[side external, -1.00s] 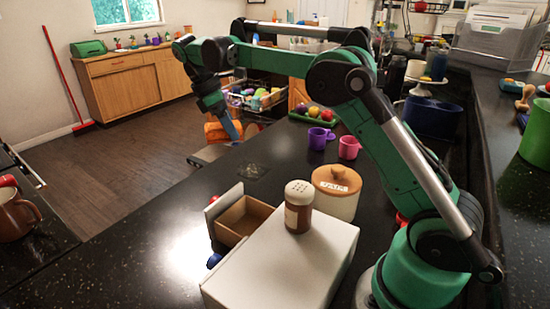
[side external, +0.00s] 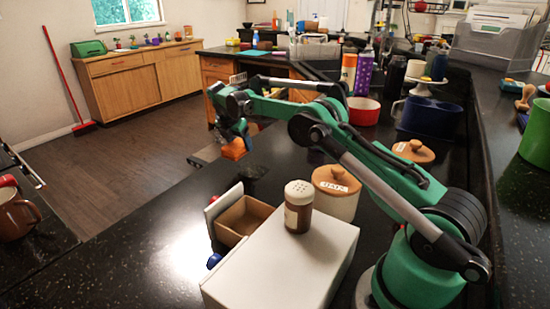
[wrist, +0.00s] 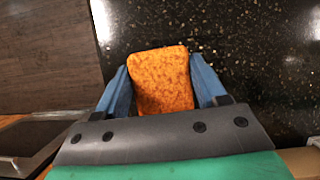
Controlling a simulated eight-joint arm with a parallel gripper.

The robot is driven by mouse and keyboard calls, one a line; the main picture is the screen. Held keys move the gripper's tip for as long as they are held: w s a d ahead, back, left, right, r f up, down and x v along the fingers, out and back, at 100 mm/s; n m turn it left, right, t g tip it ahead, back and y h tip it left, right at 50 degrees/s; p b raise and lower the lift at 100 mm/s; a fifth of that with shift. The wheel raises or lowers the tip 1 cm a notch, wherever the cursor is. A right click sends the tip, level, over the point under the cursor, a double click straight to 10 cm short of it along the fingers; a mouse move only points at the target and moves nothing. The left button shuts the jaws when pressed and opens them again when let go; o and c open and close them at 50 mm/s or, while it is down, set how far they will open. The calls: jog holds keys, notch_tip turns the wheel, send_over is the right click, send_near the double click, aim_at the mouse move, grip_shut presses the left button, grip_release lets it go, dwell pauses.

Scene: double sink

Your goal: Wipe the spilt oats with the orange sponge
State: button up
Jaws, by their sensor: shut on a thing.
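The orange sponge (wrist: 162,92) is gripped between the two blue fingers of my gripper (wrist: 160,70) in the wrist view. In the side external view, the sponge (side external: 235,149) hangs at the tip of my gripper (side external: 240,136), near the left edge of the black counter. I cannot tell whether the sponge touches the counter. Small pale specks (wrist: 196,47) lie by the sponge's far edge in the wrist view. I cannot clearly tell spilt oats from the speckles of the counter.
A white box (side external: 285,262) with a brown shaker (side external: 298,208), an open wooden box (side external: 240,222) and a lidded canister (side external: 337,192) stand nearer on the counter. A red bowl (side external: 363,111) and bottles stand behind my arm. The floor (side external: 120,150) lies beyond the left edge.

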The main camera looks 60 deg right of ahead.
aim_at(241, 167)
jog(key=shift+f, duration=1.95)
jog(key=shift+s+f, duration=0.15)
jog(key=shift+f, duration=0.35)
jog(key=shift+s, duration=4.15)
jog(key=shift+w, duration=4.2)
jog(key=shift+w+r, duration=0.1)
jog(key=shift+r, duration=3.95)
